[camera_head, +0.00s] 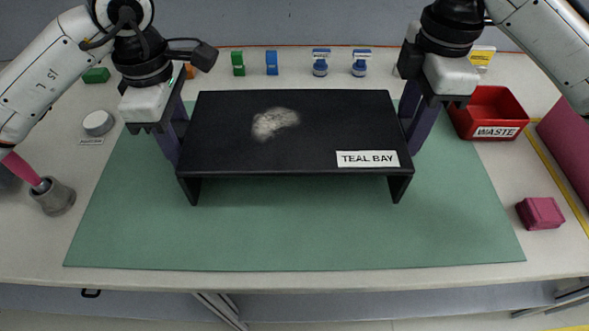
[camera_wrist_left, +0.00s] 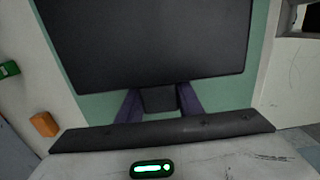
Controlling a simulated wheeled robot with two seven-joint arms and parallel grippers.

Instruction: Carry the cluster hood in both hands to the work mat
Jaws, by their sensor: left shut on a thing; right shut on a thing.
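The black cluster hood (camera_head: 225,135) is a wide flat panel with short legs, a white "TEAL BAY" label and a pale dusty patch on top. It is level over the green work mat (camera_head: 300,245); I cannot tell whether its legs touch the mat. My left gripper (camera_head: 171,143) is shut on the hood's left end. My right gripper (camera_head: 415,128) is shut on its right end. In the left wrist view, the hood (camera_wrist_left: 150,40) fills the upper middle, with the purple fingers of my left gripper (camera_wrist_left: 159,97) at its edge. The fingertips are partly hidden.
A red waste bin (camera_head: 490,112) and a magenta block (camera_head: 540,212) are at the right. A grey cup (camera_head: 53,197) and a white round item (camera_head: 98,123) are at the left. Small green and blue items stand along the back. The mat's front strip is clear.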

